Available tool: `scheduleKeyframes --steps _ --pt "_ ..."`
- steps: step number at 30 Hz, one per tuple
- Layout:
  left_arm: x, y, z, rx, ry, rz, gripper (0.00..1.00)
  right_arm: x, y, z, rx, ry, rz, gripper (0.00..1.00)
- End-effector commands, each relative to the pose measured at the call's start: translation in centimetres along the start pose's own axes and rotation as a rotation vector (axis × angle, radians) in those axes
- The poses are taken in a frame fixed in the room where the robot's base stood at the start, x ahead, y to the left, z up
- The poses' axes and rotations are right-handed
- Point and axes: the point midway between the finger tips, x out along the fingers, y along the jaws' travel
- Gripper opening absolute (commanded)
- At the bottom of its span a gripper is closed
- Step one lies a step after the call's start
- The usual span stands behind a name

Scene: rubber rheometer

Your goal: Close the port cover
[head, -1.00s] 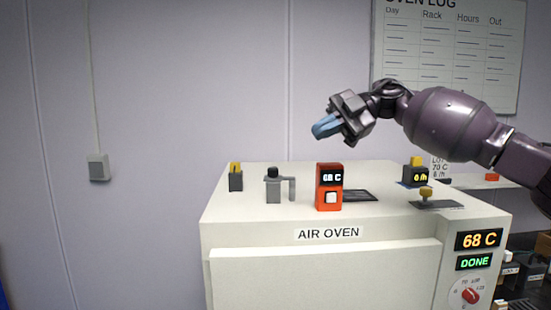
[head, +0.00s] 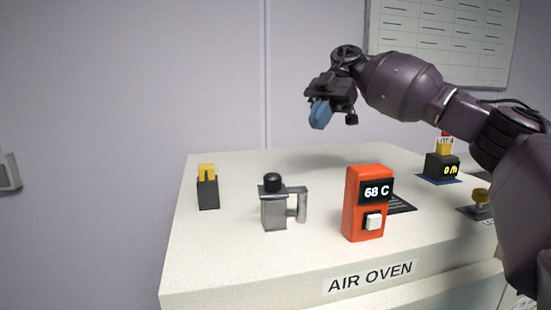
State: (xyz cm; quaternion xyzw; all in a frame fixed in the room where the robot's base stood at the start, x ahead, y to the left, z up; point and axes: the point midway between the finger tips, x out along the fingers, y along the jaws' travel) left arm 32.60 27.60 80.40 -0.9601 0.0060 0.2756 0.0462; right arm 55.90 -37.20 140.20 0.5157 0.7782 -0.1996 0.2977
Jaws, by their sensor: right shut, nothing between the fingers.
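My right gripper (head: 320,115) has blue fingers, which are shut and empty. It hangs in the air above the back of the white air oven (head: 230,255), apart from everything on its top. A yellow knob on a dark flat plate (head: 478,203) lies at the right of the oven top and may be the port cover; part of it is hidden by my right arm. A dark slotted plate (head: 402,204) lies behind the orange unit. I cannot tell whether a port is open. My left gripper is out of view.
An orange unit reading 68 C (head: 367,205), a grey block with a black knob and side post (head: 275,208) and a black holder with a yellow top (head: 207,188) stand on the oven. The back middle is clear.

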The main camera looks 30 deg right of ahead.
Motion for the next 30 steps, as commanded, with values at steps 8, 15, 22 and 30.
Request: scheduleKeyframes --steps 8,15,22,30 --pt "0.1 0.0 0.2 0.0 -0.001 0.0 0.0 3.2 0.0 0.1 -0.001 -0.001 -0.004 0.0" --pt "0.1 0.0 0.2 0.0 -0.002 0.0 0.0 7.5 -0.1 0.1 -0.002 0.001 -0.004 0.0" --pt "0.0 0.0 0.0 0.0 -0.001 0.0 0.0 10.8 0.0 -0.9 -0.005 0.0 -0.002 0.0" --pt "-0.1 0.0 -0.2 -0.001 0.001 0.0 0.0 12.6 0.0 -2.5 -0.004 0.001 0.0 0.0"
